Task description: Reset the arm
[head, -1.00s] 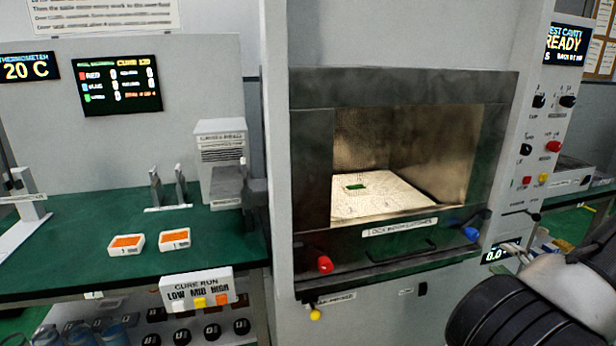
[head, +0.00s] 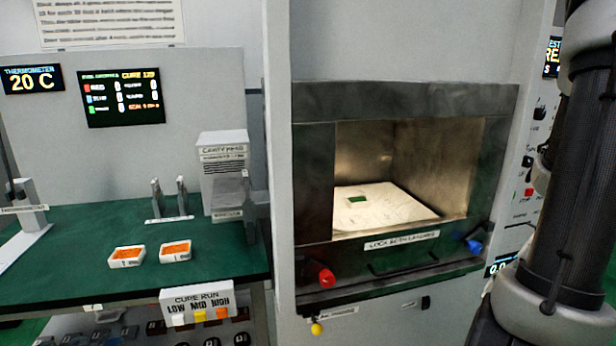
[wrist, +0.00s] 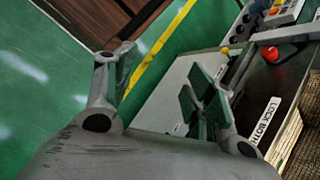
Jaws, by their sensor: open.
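My gripper (wrist: 160,88) shows in the wrist view with its two fingers spread apart and nothing between them. Beyond the fingers are the green floor and the front of the microwave cabinet. In the head view my arm stands upright along the right edge, and the gripper itself is out of that picture. The microwave cavity (head: 408,150) is open and lit. A small green piece (head: 357,199) lies on the pale plate (head: 400,212) inside it.
The cabinet's front ledge has a red knob (head: 327,277) and a blue knob (head: 474,246). My arm partly covers the right-hand control panel.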

